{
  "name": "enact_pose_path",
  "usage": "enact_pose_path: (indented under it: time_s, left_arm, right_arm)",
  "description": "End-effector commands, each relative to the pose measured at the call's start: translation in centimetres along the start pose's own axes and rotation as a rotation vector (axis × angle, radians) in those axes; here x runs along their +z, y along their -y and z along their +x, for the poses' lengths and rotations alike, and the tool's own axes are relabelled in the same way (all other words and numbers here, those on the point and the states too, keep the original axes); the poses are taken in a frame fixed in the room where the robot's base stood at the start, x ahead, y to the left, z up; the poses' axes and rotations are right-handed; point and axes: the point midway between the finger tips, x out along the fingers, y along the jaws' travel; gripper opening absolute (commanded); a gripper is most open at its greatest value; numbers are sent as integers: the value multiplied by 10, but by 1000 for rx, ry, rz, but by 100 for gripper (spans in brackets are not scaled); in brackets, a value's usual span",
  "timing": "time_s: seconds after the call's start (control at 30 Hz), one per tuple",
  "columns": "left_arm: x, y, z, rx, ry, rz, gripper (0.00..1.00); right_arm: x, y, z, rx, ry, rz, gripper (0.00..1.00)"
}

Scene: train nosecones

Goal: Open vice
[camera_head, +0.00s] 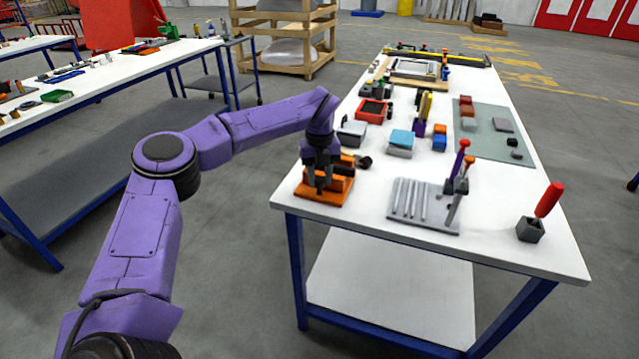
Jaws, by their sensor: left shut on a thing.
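The orange vice (341,191) sits at the near left corner of the white table. My left arm reaches over from the left, and my left gripper (320,184) points down at the vice. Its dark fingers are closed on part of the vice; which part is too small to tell. The fingers hide the middle of the vice, so the gap between its jaws cannot be made out. A dark round knob (365,162) shows just behind and right of the vice. My right gripper is not in view.
Right of the vice lies a grey grooved plate (408,200) with upright tools. A red-handled tool (548,199) stands in a dark block near the right corner. Grey and blue boxes (401,140) and a red tray (372,111) stand behind. The table's front strip is clear.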

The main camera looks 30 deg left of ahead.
Motion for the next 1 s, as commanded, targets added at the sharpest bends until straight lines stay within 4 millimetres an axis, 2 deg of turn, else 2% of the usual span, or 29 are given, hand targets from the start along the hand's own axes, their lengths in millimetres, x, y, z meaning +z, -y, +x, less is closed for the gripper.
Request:
enact_pose_path:
  time_s: [0.03, 0.23, 0.8, 0.83, 0.9, 1.0]
  left_arm:
    - [2, 0, 2, -2, 7, -27, 5]
    - [3, -1, 0, -2, 7, -100, 5]
    - [5, -2, -4, -6, 15, -135, 5]
    - [5, -2, -4, -7, 15, -135, 39]
    - [5, -2, -4, -7, 15, -135, 61]
    - [5, -1, -4, -8, 15, -133, 61]
  right_arm:
    - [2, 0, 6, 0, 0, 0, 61]
    - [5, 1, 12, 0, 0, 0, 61]
    - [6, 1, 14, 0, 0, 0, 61]
    - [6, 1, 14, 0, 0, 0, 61]
    - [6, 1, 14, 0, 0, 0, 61]
    - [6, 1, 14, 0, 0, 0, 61]
